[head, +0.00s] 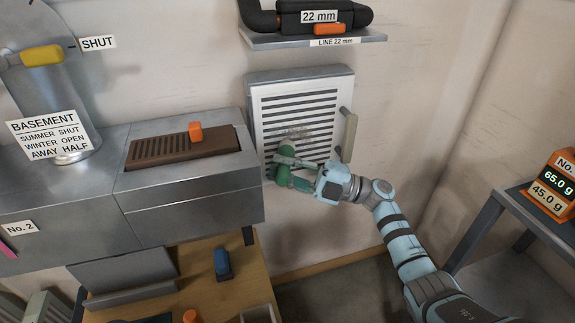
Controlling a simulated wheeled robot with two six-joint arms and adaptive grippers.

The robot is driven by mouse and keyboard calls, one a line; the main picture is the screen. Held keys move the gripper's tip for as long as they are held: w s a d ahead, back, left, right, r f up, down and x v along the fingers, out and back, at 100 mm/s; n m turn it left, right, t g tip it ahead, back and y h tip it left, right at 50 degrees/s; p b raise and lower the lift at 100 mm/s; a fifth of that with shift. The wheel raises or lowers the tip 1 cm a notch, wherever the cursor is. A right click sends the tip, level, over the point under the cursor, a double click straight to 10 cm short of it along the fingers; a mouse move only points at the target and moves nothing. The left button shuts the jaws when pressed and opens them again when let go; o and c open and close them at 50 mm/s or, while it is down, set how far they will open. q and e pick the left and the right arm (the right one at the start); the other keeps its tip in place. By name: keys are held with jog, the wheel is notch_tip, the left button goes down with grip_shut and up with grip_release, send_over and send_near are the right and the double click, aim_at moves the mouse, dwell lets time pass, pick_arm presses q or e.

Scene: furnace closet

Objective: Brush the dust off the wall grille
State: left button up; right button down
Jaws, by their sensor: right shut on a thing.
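The wall grille (296,107) is a pale metal box with dark horizontal slats, mounted on the wall in the middle of the head view. A grey dusty patch (291,133) lies on its lower slats. My right gripper (291,171) is at the lower part of the grille, shut on a green thing (283,176) that looks like a brush. The fingers and the viewing angle hide its bristles, and I cannot tell whether it touches the slats. My left gripper is not in view.
A beige upright bar (349,137) sticks out at the grille's right side. A shelf (318,39) with a black pipe is above. A metal duct (187,198) with a brown slotted plate (182,148) stands left. A scale (556,187) is on a right-hand stand.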

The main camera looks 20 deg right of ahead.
jog(key=shift+d, duration=0.15)
jog(key=d+b, duration=0.5)
jog(key=d, duration=0.3)
jog(key=shift+s+d, duration=0.25)
jog(key=shift+d, duration=0.05)
jog(key=shift+a, duration=0.1)
jog(key=a+p, duration=0.3)
jog(key=a, duration=0.1)
jog(key=shift+w+a, duration=0.1)
jog(key=shift+a, duration=0.1)
